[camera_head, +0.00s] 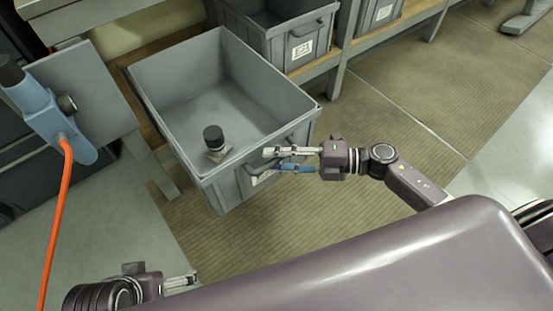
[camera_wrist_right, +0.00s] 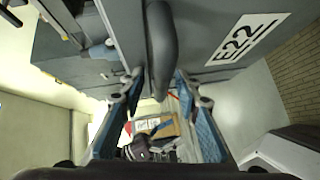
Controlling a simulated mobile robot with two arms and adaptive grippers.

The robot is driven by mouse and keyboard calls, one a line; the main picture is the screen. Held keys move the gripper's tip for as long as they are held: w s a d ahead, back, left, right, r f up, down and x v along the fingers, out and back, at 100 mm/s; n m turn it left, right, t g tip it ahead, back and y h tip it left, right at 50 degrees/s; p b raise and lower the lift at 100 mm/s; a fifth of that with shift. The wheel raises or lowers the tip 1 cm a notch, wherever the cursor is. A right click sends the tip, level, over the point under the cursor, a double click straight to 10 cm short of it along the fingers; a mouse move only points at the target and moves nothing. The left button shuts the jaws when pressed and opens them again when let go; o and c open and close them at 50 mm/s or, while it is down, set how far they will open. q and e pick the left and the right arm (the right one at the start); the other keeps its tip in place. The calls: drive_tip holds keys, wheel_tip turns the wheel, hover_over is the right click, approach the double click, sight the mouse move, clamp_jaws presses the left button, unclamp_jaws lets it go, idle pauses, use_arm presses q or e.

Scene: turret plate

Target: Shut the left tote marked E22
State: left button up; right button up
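The grey tote marked E22 (camera_head: 220,185) stands pulled out from the shelf in the head view. Its white E22 label (camera_wrist_right: 240,38) reads clearly in the right wrist view. A small dark-topped object (camera_head: 213,140) lies inside the tote. My right gripper (camera_head: 272,160) is at the tote's front, its fingers apart. In the right wrist view the tote's dark handle (camera_wrist_right: 161,50) reaches between the two blue-padded fingertips; I cannot tell whether they touch it. My left gripper (camera_head: 182,282) is low at the left, away from the tote, its fingers partly hidden.
A tote marked E21 (camera_head: 302,50) stands on the shelf (camera_head: 318,68) to the right, with another tote beyond. At the left is a blue device (camera_head: 45,110) with an orange cable (camera_head: 55,225). The ribbed floor mat (camera_head: 410,110) on the right is clear.

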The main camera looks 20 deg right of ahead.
drive_tip(key=shift+c, duration=0.4)
clamp_jaws()
drive_tip(key=shift+w, duration=0.15)
